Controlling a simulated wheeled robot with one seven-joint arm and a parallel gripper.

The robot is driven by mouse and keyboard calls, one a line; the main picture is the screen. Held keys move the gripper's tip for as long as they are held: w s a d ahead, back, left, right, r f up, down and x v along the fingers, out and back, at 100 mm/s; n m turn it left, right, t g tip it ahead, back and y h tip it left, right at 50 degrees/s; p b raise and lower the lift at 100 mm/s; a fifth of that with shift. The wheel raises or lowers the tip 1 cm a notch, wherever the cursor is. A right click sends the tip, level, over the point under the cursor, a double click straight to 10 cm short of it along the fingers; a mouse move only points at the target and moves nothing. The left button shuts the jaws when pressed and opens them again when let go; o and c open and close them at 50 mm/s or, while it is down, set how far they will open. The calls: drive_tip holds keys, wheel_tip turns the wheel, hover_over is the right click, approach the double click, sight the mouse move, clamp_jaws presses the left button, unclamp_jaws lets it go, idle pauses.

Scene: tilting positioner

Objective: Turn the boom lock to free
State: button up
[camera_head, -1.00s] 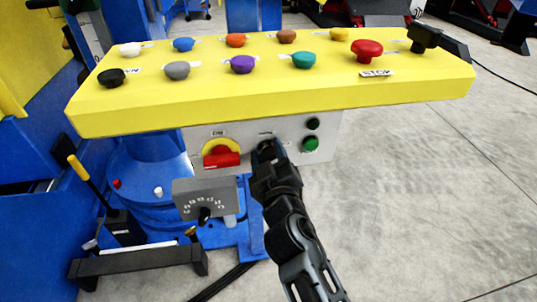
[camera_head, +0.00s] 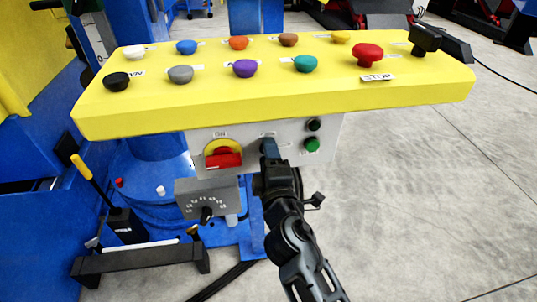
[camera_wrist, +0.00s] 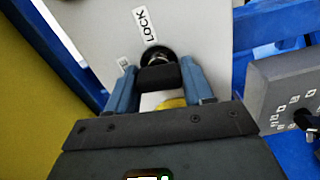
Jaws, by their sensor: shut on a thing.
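The boom lock is a black knob (camera_wrist: 158,76) on the grey panel (camera_wrist: 95,22), beside a LOCK label (camera_wrist: 145,25). A second small label (camera_wrist: 123,62), too small to read, sits to the knob's left in the wrist view. My gripper (camera_wrist: 160,84) is shut on the knob, with one blue finger on each side. In the head view my gripper (camera_head: 269,148) reaches the panel below the yellow console and hides the knob. The knob's exact pointing direction is hard to tell.
A red and yellow rotary switch (camera_head: 223,154) sits close left of my gripper. A black button (camera_head: 313,125) and a green button (camera_head: 312,144) are to the right. The yellow console (camera_head: 270,101) overhangs above. A grey dial box (camera_head: 207,197) is lower left.

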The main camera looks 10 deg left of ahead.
drive_tip(key=shift+n, duration=0.7)
drive_tip(key=shift+f, duration=0.1)
drive_tip(key=o, duration=1)
drive_tip(key=shift+c, duration=0.2)
drive_tip(key=v, duration=0.7)
drive_tip(key=shift+s+p, duration=0.35)
drive_tip(key=shift+s, duration=0.05)
drive_tip(key=shift+d, duration=0.15)
